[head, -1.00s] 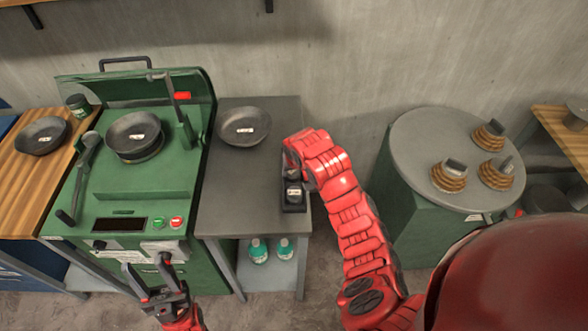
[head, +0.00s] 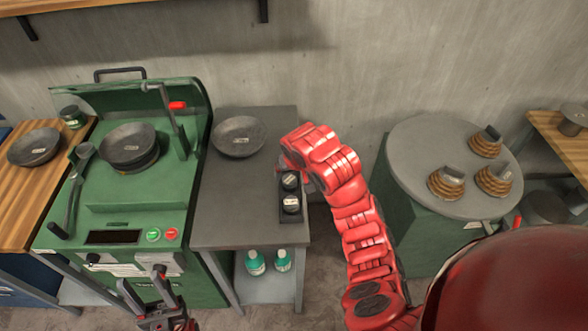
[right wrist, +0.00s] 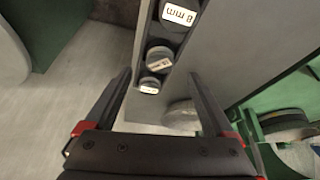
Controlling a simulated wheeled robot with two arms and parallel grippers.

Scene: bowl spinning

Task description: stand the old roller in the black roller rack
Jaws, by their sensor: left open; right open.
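The black roller rack (head: 292,218) stands on the right edge of the grey table. Two dark rollers with pale labels, a nearer roller (head: 291,204) and a farther roller (head: 290,180), show upright in it. In the right wrist view the rack (right wrist: 170,38) holds three rollers: one marked 8 mm (right wrist: 180,15), a middle roller (right wrist: 160,60) and an end roller (right wrist: 150,85). I cannot tell which is the old one. My right gripper (right wrist: 161,75) is open over the rack's far end, its fingers apart around the end roller; the arm hides it in the head view. My left gripper (head: 146,291) is open and empty before the green machine.
A grey bowl (head: 239,137) lies on the grey table (head: 230,210) behind the rack. The green machine (head: 125,195) with a bowl (head: 129,146) stands left. A round table (head: 420,150) with several coiled pieces stands right. Green bottles (head: 255,262) sit on the lower shelf.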

